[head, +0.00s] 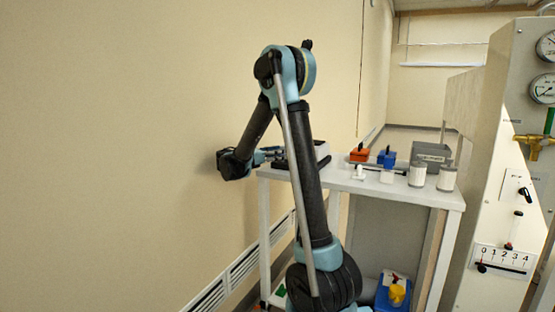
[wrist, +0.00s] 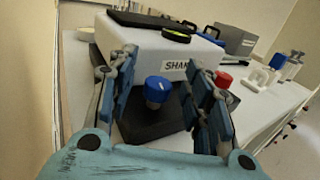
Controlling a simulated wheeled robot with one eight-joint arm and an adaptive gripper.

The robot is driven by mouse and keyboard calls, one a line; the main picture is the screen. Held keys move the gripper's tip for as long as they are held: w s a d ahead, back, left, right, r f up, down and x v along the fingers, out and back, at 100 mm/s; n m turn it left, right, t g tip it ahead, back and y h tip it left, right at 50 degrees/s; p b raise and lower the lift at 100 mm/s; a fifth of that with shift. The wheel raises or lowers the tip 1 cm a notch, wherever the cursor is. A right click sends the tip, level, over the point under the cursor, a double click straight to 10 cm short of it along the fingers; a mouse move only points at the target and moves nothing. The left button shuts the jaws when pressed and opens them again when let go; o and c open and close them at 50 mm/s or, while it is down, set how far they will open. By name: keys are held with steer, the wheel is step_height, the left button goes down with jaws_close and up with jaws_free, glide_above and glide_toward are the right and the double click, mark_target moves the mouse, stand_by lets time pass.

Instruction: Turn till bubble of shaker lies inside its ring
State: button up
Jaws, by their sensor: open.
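The shaker (wrist: 140,45) is a white box with a cut-off "SHAK" label and a black plate on top, in the wrist view. A round yellow-green level with a dark rim (wrist: 176,35) sits on its top; its bubble and ring are too small to make out. A blue knob (wrist: 157,90) with a white mark stands in front of the shaker on a dark base (wrist: 150,125). My gripper (wrist: 164,75) is open, with the knob showing between its fingers; I cannot tell whether they touch it. In the head view my gripper (head: 270,155) is at the table's left end, and my arm partly hides the shaker.
A red knob (wrist: 223,78) is just right of the right finger. The white table (head: 385,187) carries red (head: 360,155) and blue (head: 387,158) items, a grey box (head: 430,152) and white canisters (head: 417,175). A wall stands close on the left; a gauge panel (head: 510,130) is right.

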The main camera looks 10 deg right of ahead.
step_height(320, 180, up, 9)
steer(key=shift+f, duration=0.2)
stand_by(0.4)
